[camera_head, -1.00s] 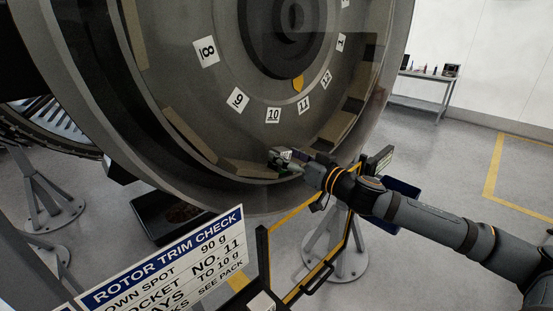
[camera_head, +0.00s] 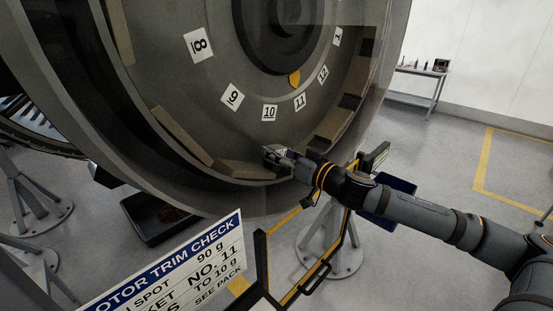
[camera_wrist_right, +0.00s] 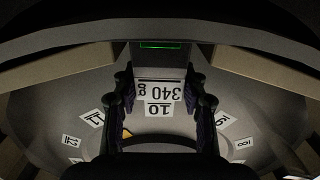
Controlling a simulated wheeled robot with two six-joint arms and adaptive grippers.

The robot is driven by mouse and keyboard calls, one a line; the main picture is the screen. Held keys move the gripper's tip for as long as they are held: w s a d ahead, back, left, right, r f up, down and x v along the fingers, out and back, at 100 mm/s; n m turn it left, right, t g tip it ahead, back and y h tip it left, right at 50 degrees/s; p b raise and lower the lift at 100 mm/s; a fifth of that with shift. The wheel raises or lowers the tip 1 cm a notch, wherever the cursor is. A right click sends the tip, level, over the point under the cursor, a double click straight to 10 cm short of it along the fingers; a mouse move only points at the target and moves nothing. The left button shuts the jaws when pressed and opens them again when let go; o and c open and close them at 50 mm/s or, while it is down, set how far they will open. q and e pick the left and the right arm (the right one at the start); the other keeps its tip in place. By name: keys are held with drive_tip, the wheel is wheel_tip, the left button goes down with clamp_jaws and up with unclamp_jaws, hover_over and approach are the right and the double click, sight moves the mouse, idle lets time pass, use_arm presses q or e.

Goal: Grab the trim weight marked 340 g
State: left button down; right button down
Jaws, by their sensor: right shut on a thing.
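The trim weight marked 340 g (camera_wrist_right: 160,90) shows in the right wrist view, with its white label upside down, between the two dark fingers. My right gripper (camera_wrist_right: 160,104) is shut on it. In the head view my right gripper (camera_head: 281,157) is at the lower inner rim of the big grey rotor (camera_head: 235,140), below the tag 10 (camera_head: 269,113). The weight is small and partly hidden by the fingers there. I cannot tell whether it touches the rotor. My left gripper is not in view.
Tan blocks (camera_head: 181,135) line the rotor's inner rim on both sides of my gripper. A rotor trim check sign (camera_head: 185,270) and a yellow-edged frame (camera_head: 262,260) stand in front. A dark tray (camera_head: 155,220) lies below. Open floor is at the right.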

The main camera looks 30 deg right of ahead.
sight(277, 148)
wheel_tip(277, 148, up, 10)
drive_tip(key=p, duration=0.6)
drive_tip(key=shift+a, duration=0.1)
